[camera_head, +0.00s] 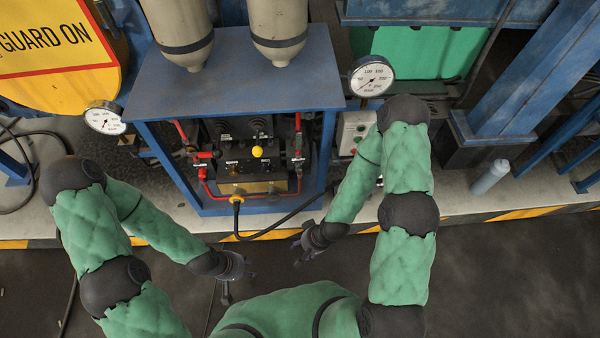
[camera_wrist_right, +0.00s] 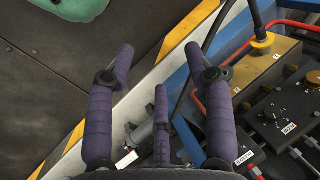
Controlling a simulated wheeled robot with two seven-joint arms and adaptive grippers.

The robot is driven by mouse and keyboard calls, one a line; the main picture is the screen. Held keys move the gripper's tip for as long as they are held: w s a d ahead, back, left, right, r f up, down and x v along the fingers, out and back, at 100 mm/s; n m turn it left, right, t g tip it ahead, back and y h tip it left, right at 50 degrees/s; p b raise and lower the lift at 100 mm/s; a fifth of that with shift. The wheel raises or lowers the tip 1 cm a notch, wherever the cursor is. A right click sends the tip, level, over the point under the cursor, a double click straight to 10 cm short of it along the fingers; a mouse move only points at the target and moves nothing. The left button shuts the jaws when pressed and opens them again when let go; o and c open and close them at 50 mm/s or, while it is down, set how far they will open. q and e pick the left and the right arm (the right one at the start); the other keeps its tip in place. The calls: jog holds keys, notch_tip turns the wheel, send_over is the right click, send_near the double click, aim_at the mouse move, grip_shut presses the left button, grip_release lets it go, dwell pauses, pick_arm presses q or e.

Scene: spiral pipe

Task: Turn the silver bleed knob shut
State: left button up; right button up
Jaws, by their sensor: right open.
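The control panel (camera_head: 252,160) sits inside a blue frame in the head view, with red-handled valves at its sides and a yellow knob in the middle. I cannot pick out the silver bleed knob for certain. In the right wrist view, a black box with a small dial (camera_wrist_right: 271,119) and a label shows at the right. My right gripper (camera_head: 302,250) is in front of the frame, below and right of the panel. Its fingers (camera_wrist_right: 160,70) are spread with nothing between them. My left gripper (camera_head: 236,283) hangs lower left of the panel, apart from it; its finger opening is too small to tell.
A black hose with a yellow fitting (camera_head: 237,199) loops from the panel's bottom toward my right gripper. Pressure gauges stand left (camera_head: 104,118) and right (camera_head: 371,77) of the blue frame (camera_head: 235,75). The dark floor (camera_head: 490,280) in front is clear.

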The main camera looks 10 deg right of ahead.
jog(key=w+d+f+m+t+b, duration=0.1)
jog(key=w+d+f+m+t, duration=0.2)
jog(key=w, duration=0.5)
jog(key=w+d+f+m+t+b, duration=0.1)
jog(key=w+f+m+t, duration=0.3)
jog(key=w, duration=0.4)
jog(key=m+t+h+b, duration=0.2)
jog(key=m+t, duration=0.7)
jog(key=t, duration=0.1)
send_near(300, 171)
jog(key=w+b, duration=0.1)
jog(key=w, duration=0.3)
jog(key=w+a+b, duration=0.1)
jog(key=w, duration=0.2)
jog(key=shift+r+b, duration=0.25)
jog(key=shift+b, duration=0.05)
jog(key=shift+w+r, duration=0.1)
jog(key=shift+w, duration=0.85)
grip_shut()
